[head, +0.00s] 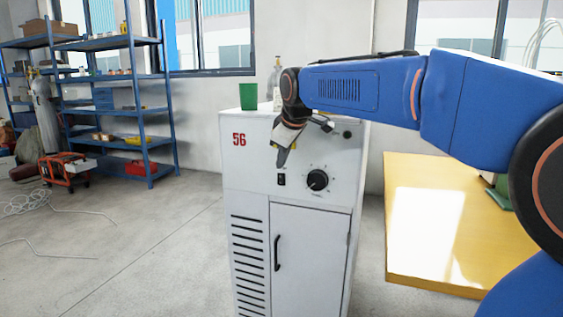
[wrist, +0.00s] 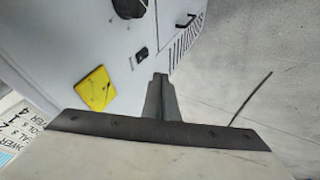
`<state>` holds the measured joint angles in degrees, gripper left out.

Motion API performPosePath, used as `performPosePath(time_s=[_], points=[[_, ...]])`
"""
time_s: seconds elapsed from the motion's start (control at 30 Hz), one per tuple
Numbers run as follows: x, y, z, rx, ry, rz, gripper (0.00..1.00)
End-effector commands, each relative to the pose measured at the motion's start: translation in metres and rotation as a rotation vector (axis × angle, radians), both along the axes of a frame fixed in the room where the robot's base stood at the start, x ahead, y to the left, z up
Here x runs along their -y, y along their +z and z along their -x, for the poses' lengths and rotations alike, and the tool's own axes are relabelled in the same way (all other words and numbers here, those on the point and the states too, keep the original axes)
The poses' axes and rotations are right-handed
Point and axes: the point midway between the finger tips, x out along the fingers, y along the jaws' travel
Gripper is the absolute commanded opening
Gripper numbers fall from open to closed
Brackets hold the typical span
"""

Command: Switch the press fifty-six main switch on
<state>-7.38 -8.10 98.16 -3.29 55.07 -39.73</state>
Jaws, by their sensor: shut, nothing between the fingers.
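The press cabinet (head: 245,185) is white, with a red 56 on its upper left front. Its small black switch (head: 282,180) sits on the front panel, left of a round black knob (head: 317,180). My gripper (head: 282,163) is shut and empty, pointing down just above the switch in the head view. In the wrist view the closed fingertips (wrist: 160,76) are near the switch (wrist: 141,54), with a visible gap in the picture. I cannot tell whether the switch is on or off.
A yellow plate (wrist: 96,90) is on the panel beside the switch. A green cup (head: 248,96) and bottles stand on the cabinet top. A yellow table (head: 420,225) is at right; blue shelves (head: 150,120) are at left.

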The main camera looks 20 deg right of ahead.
Motion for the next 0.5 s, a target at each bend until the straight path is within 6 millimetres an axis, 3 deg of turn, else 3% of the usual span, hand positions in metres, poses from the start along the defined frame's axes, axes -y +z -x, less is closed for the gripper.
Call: performPosePath(time_s=[0.5], points=[[-0.003,-0.014,0.003,0.000,0.000,0.000,0.00]])
